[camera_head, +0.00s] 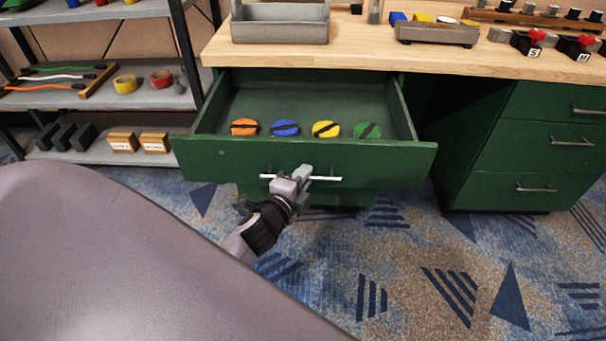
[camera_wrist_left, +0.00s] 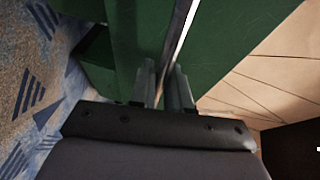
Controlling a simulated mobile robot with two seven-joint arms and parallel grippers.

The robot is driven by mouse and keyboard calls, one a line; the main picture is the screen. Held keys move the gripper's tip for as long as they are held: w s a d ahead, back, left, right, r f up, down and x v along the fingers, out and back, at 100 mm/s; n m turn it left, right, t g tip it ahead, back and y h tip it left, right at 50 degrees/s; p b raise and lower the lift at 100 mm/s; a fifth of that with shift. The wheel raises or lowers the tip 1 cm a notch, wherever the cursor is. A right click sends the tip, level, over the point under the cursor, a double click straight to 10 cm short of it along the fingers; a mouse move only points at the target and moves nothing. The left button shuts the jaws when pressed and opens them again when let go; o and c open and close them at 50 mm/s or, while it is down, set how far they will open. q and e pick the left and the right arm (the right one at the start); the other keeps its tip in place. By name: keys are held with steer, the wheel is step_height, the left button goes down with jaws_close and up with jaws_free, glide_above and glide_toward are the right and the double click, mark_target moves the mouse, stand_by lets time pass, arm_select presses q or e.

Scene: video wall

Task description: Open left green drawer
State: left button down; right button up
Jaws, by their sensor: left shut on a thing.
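The left green drawer (camera_head: 222,157) is pulled out from under the workbench, so its inside shows in the head view. Its silver bar handle (camera_head: 327,178) runs across the front. My left gripper (camera_head: 301,176) is shut on this handle near its middle. In the left wrist view, the gripper fingers (camera_wrist_left: 165,88) sit on both sides of the handle (camera_wrist_left: 184,30), close to the green drawer front (camera_wrist_left: 225,50). Inside the drawer lie an orange disc (camera_head: 244,127), a blue disc (camera_head: 285,128), a yellow disc (camera_head: 326,129) and a green disc (camera_head: 367,130). My right gripper is out of view.
The wooden benchtop (camera_head: 380,52) holds a grey tray (camera_head: 281,31) and other small items. A second set of green drawers (camera_head: 532,150) is closed at right. A metal shelf (camera_head: 150,97) with tapes and boxes stands at left. Patterned carpet (camera_head: 400,270) lies clear in front.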

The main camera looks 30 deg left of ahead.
arm_select(q)
steer(key=c, duration=1.4)
jaws_free()
steer(key=shift+c, duration=0.2)
steer(key=v, duration=0.7)
steer(key=shift+p, duration=0.35)
steer(key=s+d+f+n+g+h, duration=0.55)
steer(key=s+d+f+n, duration=0.45)
steer(key=s+n, duration=0.3)
step_height(320, 180, up, 12)
steer(key=a+p, duration=0.1)
steer(key=p, duration=1.3)
steer(key=shift+y, duration=0.35)
